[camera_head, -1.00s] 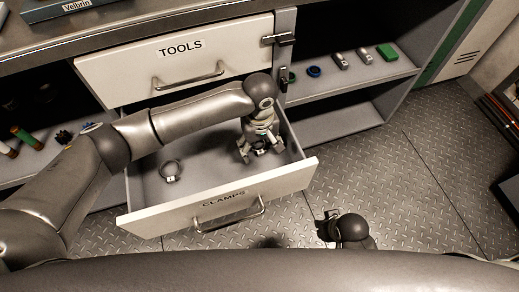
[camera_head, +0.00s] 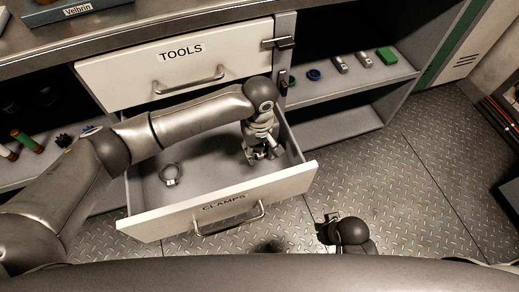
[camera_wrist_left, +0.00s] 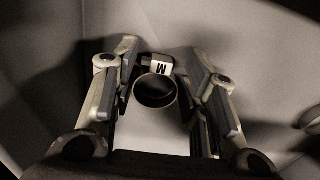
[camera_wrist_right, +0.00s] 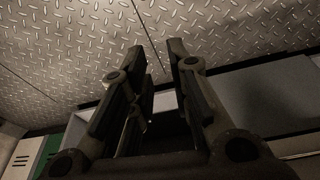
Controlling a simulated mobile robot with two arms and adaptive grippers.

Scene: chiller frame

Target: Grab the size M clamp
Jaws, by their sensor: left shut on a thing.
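The size M clamp is a dark ring with a pale block marked "M" (camera_wrist_left: 160,67), seen in the left wrist view between my left fingers. My left gripper (camera_head: 262,156) is low in the right part of the open CLAMPS drawer and shut on this clamp. In the head view the gripper mostly hides it. A second ring clamp (camera_head: 171,174) lies apart on the drawer floor to the left. Its size mark cannot be read. My right gripper (camera_wrist_right: 160,55) is open and empty, over the floor in front of the drawer.
The CLAMPS drawer (camera_head: 221,206) is pulled out under the shut TOOLS drawer (camera_head: 120,78). Its walls surround my left gripper. A shelf (camera_head: 345,85) at the right holds several small items. The patterned metal floor (camera_head: 400,180) at the right is clear.

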